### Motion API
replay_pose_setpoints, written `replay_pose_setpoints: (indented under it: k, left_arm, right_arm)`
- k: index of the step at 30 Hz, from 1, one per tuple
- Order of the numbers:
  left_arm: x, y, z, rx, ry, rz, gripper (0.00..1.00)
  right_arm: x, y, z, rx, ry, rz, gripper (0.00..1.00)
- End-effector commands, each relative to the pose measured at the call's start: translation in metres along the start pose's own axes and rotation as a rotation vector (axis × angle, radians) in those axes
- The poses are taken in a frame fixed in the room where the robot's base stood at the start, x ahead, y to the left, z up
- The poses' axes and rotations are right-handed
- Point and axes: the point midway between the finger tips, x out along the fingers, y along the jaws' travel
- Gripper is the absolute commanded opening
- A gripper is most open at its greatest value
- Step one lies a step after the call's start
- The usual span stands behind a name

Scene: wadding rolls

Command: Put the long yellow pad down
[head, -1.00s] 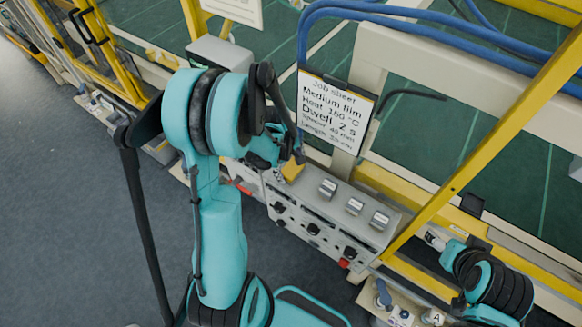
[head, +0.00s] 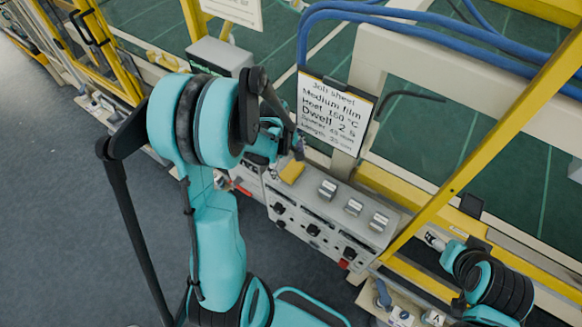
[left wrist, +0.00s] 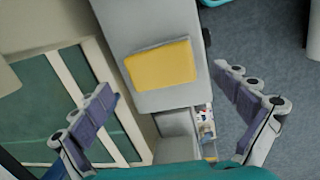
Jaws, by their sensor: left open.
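The long yellow pad (head: 292,171) lies on the top of the grey control box, at its left end. In the left wrist view the pad (left wrist: 160,64) shows whole, flat on the grey surface. My left gripper (left wrist: 165,78) is open, its two purple-padded fingers wide apart on either side of the pad in that picture, touching nothing. In the head view my left gripper (head: 296,148) is small and partly hidden behind its wrist, just above and behind the pad.
Several metal blocks (head: 328,188) stand in a row on the box to the right of the pad. Knobs line the box front. A job sheet (head: 334,112) hangs behind, near blue hoses (head: 420,32). A yellow post (head: 478,150) slants across the right side.

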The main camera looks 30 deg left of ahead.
Motion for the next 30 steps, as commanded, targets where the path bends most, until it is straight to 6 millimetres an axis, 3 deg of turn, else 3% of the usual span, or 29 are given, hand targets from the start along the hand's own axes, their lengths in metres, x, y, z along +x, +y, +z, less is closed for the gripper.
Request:
replay_pose_setpoints:
  k: [3,9,17,23,30]
  left_arm:
    - [-0.030,-0.001,0.000,-0.002,0.000,0.000,0.99]
    - [-0.071,-0.001,0.000,-0.001,0.000,0.000,0.99]
    - [-0.097,-0.001,0.004,0.028,0.007,0.007,0.99]
    - [-0.129,-0.010,0.045,0.330,0.092,0.078,0.99]
    - [-0.164,-0.037,0.106,0.909,0.290,0.192,0.99]
  right_arm:
    - [-0.004,0.000,-0.003,0.000,0.000,0.000,0.67]
    - [-0.007,0.000,-0.005,0.000,0.000,0.000,0.67]
    - [-0.009,0.000,-0.006,0.000,0.000,0.000,0.67]
    - [-0.009,0.000,-0.006,0.000,0.000,0.000,0.67]
    - [-0.009,0.000,-0.006,0.000,0.000,0.000,0.67]
